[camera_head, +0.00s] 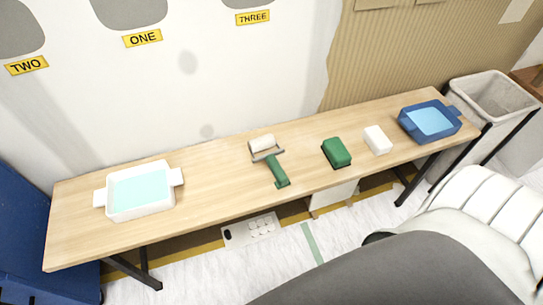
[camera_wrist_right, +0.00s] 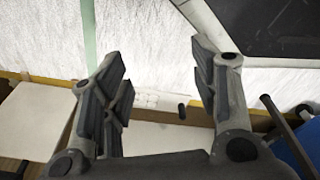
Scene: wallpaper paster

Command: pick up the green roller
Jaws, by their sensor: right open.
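The green roller (camera_head: 276,169) lies on the wooden table (camera_head: 222,165) near its middle in the head view. It has a green handle pointing to the front and a pale roller head (camera_head: 262,143) at the back. My right gripper (camera_wrist_right: 160,85) is open and empty in the right wrist view, with the floor and a power strip beyond its fingers. The roller does not show in that view. My left gripper is not in view.
A white tray (camera_head: 112,208) stands on the table's left. Right of the roller are a green block (camera_head: 337,152), a white block (camera_head: 377,140) and a blue tray (camera_head: 407,123). A grey bin (camera_head: 480,98) stands past the right end. Bare tabletop surrounds the roller.

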